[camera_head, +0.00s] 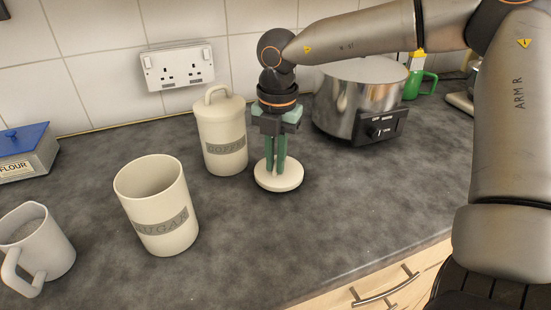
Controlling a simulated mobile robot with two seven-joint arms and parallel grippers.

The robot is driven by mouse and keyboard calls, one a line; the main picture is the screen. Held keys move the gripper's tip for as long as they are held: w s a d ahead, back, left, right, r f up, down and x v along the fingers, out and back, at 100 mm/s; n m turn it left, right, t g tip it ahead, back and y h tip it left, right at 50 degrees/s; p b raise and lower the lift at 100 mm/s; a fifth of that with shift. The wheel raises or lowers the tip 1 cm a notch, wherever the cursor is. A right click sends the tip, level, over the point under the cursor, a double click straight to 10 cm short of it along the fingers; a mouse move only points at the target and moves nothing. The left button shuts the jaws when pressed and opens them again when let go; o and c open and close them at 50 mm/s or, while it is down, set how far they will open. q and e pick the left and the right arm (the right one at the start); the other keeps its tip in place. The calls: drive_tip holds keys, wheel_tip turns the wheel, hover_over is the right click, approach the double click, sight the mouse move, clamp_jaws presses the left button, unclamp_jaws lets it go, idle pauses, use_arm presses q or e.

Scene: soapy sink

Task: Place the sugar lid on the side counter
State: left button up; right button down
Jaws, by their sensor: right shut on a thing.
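The sugar lid (279,178) is a round cream disc lying flat at the counter surface, right of the coffee canister. My right gripper (276,160) points straight down over it, with its green fingers close together on the lid's middle. The fingers hide the lid's handle. The open sugar canister (163,222) stands upright without a lid at the left front. The dark grey counter (330,215) spreads around them. My left gripper is not in view.
The lidded coffee canister (222,142) stands just left of my right gripper. A metal pot (355,97) on a dark base stands behind right. A grey mug (35,250) and a flour box (22,158) are at left. Counter space at front right is clear.

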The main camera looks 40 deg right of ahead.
drive_tip(key=c, duration=1.4)
unclamp_jaws()
drive_tip(key=shift+f, duration=0.2)
drive_tip(key=o, duration=0.5)
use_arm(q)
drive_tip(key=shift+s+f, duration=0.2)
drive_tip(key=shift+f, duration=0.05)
use_arm(e)
drive_tip(key=shift+r, duration=0.1)
drive_tip(key=shift+r, duration=0.15)
use_arm(q)
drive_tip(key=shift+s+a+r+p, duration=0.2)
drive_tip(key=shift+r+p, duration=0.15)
drive_tip(key=shift+p, duration=0.4)
use_arm(e)
drive_tip(key=shift+s+r, duration=0.1)
drive_tip(key=shift+r, duration=5.85)
